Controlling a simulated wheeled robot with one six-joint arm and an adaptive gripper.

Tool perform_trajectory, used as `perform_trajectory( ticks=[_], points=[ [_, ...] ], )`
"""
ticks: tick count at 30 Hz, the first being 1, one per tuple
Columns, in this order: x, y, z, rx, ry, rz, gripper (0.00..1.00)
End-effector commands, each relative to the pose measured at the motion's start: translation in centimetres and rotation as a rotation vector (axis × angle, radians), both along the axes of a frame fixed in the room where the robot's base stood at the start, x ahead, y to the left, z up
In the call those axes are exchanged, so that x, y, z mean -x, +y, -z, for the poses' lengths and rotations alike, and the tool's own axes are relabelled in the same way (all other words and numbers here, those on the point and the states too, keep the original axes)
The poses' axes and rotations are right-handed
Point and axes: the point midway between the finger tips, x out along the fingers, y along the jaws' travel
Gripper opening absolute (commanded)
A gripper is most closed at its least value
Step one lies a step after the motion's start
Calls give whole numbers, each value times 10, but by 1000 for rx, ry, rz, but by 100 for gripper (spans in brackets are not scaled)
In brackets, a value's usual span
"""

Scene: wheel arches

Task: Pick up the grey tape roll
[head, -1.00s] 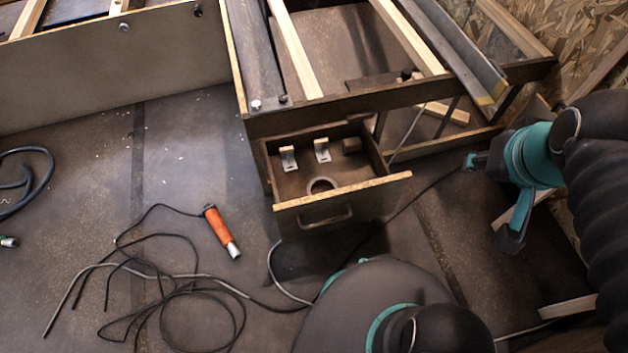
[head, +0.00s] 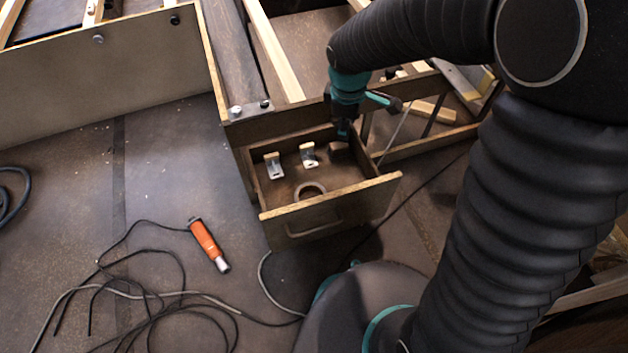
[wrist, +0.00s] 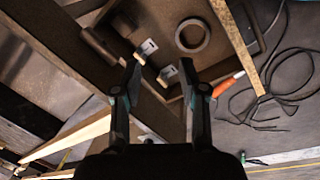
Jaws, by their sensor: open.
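The grey tape roll (head: 311,184) lies flat as a ring inside the open drawer (head: 335,207), near its front board. In the wrist view the tape roll (wrist: 178,38) shows at the top, beyond and to the right of my fingertips. My gripper (head: 343,134) is over the back right corner of the drawer in the head view, apart from the roll. In the wrist view my gripper (wrist: 160,64) has its two fingers spread with nothing held between them.
Two metal brackets (head: 273,166) (head: 308,155) stand in the drawer behind the roll. A small brown block (head: 340,147) sits at the back right. The bench frame (head: 300,117) rises behind. An orange-handled tool (head: 205,240) and cables (head: 165,300) lie on the floor.

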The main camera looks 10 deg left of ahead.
Motion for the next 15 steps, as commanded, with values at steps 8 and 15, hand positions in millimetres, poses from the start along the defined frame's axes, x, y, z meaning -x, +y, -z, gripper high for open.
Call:
perform_trajectory(
  ticks=[8,15],
  points=[
    [-2,76,111,106,93,-422,42],
    [6,107,162,148,132,-617,42]
  ],
)
